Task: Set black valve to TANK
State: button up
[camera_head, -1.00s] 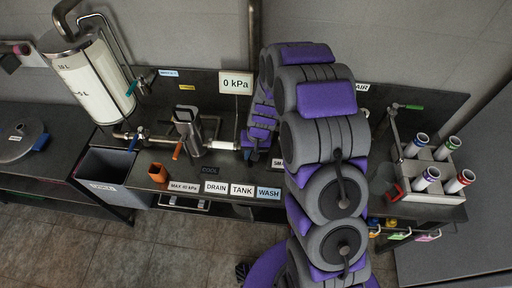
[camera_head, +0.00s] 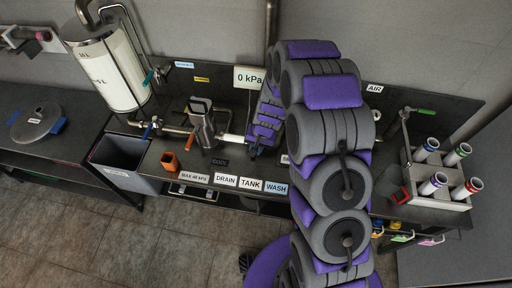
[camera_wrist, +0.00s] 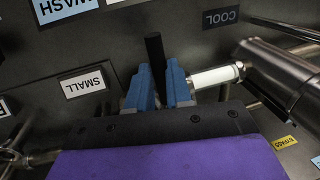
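In the wrist view the black valve's handle (camera_wrist: 154,48) is a dark bar standing between the two blue fingers of my gripper (camera_wrist: 160,82). The fingers lie close against it on both sides, and its free end sticks out past them. A white pipe section (camera_wrist: 216,76) runs from beside the fingers to a steel body. In the head view my gripper (camera_head: 256,150) is at the pipework right of the steel pump, and my arm hides most of the valve. The TANK label (camera_head: 250,185) is on the bench front between DRAIN (camera_head: 226,180) and WASH (camera_head: 276,189).
A SMALL label (camera_wrist: 85,83) and a COOL label (camera_wrist: 221,17) are near the fingers. A rack (camera_head: 437,190) of capped tubes stands at the right.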

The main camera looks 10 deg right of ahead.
jog(key=o, duration=0.4)
jog(key=shift+r, duration=0.1)
jog(key=d+r, duration=0.1)
jog(key=r, duration=0.4)
jog(key=d+r+p, duration=0.1)
jog(key=r, duration=0.5)
jog(key=s+d+r, duration=0.1)
jog(key=r, duration=0.4)
jog(key=shift+d+r+p, duration=0.1)
jog(key=shift+r+p, duration=0.3)
